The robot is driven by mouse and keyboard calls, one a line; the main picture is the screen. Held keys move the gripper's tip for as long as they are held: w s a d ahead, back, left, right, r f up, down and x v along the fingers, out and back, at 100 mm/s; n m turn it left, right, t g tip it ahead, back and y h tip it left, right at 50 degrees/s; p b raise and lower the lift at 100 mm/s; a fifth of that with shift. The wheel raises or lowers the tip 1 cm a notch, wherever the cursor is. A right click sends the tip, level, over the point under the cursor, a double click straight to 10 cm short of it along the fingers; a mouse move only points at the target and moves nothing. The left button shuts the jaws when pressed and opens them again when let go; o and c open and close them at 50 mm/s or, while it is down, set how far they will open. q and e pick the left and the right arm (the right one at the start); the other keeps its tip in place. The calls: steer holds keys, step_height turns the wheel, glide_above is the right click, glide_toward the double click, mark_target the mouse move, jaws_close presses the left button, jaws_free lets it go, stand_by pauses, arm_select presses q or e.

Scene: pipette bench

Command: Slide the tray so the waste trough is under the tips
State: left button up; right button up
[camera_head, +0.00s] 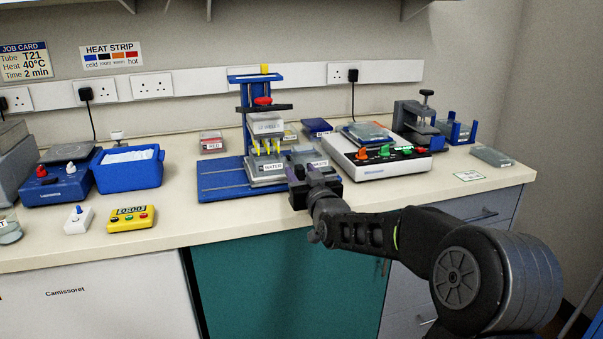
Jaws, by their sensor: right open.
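A blue pipette stand (247,113) stands at mid-bench, with several yellow tips (267,148) pointing down from its head. The trough labelled WATER (268,171) sits below the tips on the blue ridged base (222,184). The waste trough (309,155) is just right of it, off to the right of the tips, its front partly hidden by my gripper. The tray under the troughs is mostly hidden. My right gripper (301,174) is open at the front right of the troughs; I cannot tell whether it touches them. My left gripper is out of view.
A white heater with knobs (380,160) stands close right of the troughs. The left part of the blue base is bare. Further left are a blue ice box (127,171) and a yellow timer (131,218). The bench front edge lies below my gripper.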

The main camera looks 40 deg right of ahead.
steer(key=shift+c, duration=0.5)
jaws_close()
stand_by(1.0)
